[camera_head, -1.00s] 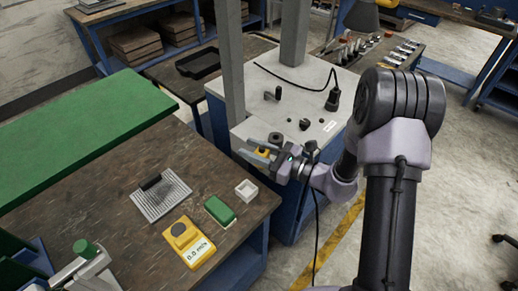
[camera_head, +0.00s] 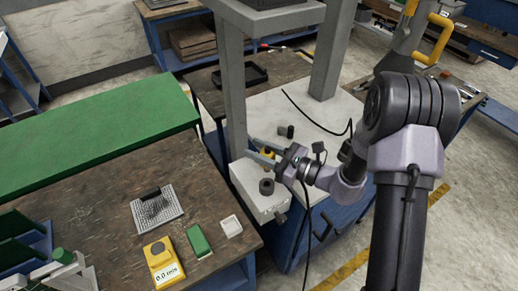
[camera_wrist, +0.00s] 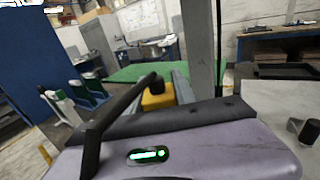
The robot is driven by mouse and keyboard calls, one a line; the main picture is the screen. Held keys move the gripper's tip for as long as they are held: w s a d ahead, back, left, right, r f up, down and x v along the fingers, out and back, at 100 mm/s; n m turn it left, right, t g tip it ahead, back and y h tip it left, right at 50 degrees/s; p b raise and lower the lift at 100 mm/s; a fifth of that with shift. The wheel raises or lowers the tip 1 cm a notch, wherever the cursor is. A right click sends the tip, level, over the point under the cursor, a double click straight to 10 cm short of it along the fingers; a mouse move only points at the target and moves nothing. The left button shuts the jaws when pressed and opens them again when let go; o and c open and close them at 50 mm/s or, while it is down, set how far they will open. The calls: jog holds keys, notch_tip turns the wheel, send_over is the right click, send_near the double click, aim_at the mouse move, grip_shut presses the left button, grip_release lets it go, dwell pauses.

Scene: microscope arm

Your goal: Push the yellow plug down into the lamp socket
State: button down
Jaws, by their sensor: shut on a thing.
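A yellow plug (camera_head: 267,153) is between the fingers of my gripper (camera_head: 262,151), which is shut on it above the white-topped bench unit. In the wrist view the yellow plug (camera_wrist: 157,98) shows just beyond the gripper body, partly hidden by a black bar or cable. A dark ring-shaped fitting (camera_head: 266,187) stands on the white block in front of the gripper. It may be the lamp socket, but I cannot tell for certain. The plug is apart from this fitting, and its lower end is hidden.
Grey posts (camera_head: 232,90) rise close to the gripper. A small dark part (camera_head: 287,131) and a black cable (camera_head: 315,115) lie on the white top. A yellow meter (camera_head: 164,262), green block (camera_head: 198,241) and white tray (camera_head: 231,226) are on the left bench.

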jog(key=shift+f, duration=0.15)
notch_tip(320, 180, down, 6)
jog(key=b, duration=0.5)
jog(key=shift+d+r, duration=0.1)
jog(key=shift+r, duration=0.1)
jog(key=shift+f+b, duration=2.05)
jog(key=shift+b, duration=0.35)
dwell(0.7)
jog(key=c, duration=0.9)
grip_release()
jog(key=p+v, duration=0.1)
jog(key=v, duration=1.6)
jog(key=shift+s+d+p, duration=0.1)
jog(key=shift+d+p, duration=0.05)
jog(key=shift+p, duration=0.15)
